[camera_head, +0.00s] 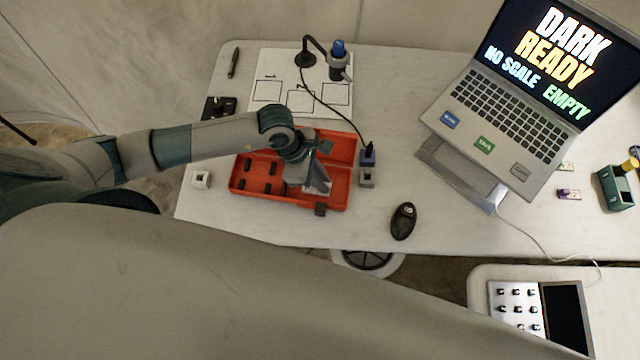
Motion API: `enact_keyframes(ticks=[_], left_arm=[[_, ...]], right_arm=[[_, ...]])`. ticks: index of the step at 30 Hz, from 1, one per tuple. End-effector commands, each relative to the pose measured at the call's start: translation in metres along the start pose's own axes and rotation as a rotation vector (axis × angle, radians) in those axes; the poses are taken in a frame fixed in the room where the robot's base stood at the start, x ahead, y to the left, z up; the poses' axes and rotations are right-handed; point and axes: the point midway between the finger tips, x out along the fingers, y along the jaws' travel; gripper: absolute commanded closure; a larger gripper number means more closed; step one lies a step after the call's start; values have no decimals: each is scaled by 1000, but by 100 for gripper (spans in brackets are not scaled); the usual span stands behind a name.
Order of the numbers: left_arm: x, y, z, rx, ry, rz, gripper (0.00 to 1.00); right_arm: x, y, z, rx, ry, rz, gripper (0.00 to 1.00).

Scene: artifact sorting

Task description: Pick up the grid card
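My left gripper (316,183) reaches down over the right part of an open orange case (236,187) on the table. The wrist covers part of the case. A pale, flat piece (322,187) shows at the fingertips; I cannot tell whether it is the grid card or part of the gripper. Whether the fingers are open or shut is too small to tell. No card with a clear grid pattern can be made out. My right gripper is not in view.
A white sheet with outlined squares (299,75) lies behind the case, with a black lamp-like stand (306,58) on it. A laptop (510,110) stands at right on a grey stand. A black mouse (403,221) lies front right. A small white block (201,179) sits left.

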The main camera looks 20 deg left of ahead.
Motion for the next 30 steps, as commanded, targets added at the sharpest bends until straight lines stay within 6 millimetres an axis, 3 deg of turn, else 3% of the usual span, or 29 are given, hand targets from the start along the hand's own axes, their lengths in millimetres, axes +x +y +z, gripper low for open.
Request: enact_keyframes(ticks=[17,26,30], left_arm=[[-4,1,2,0,-1,1,100],[-36,1,15,4,-2,4,100],[-47,-24,20,4,-2,0,100]], right_arm=[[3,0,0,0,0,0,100],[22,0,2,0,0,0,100],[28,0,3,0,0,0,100]])
